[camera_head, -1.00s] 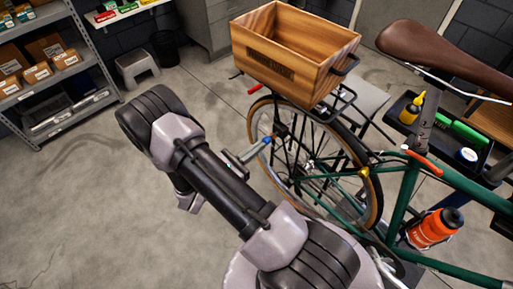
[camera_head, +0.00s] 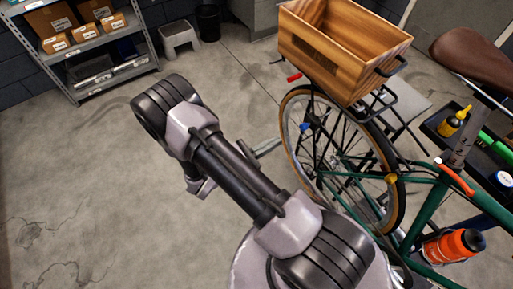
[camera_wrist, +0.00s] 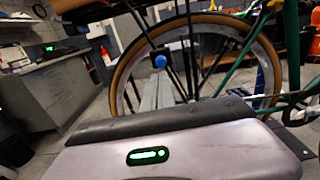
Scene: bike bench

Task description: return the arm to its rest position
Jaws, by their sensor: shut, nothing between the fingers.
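My arm (camera_head: 235,172) is bent, its elbow high and left over the open floor. My gripper (camera_head: 266,147) shows as grey fingers past the arm, level with the bicycle's rear wheel (camera_head: 288,140). In the wrist view its grey fingers (camera_wrist: 158,94) are together and empty, pointing toward the wheel. A small blue knob (camera_wrist: 160,62) appears just beyond their tips; the head view shows a gap between the fingers and the blue part (camera_head: 305,127). The rest of the wrist is mostly hidden behind the arm.
The green bicycle (camera_head: 425,212) with a wooden crate (camera_head: 345,65) on its rear rack stands at the right. A tool tray (camera_head: 440,122) is beside it. Shelves (camera_head: 85,80) and a step stool (camera_head: 179,38) stand at the back. The floor at left is clear.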

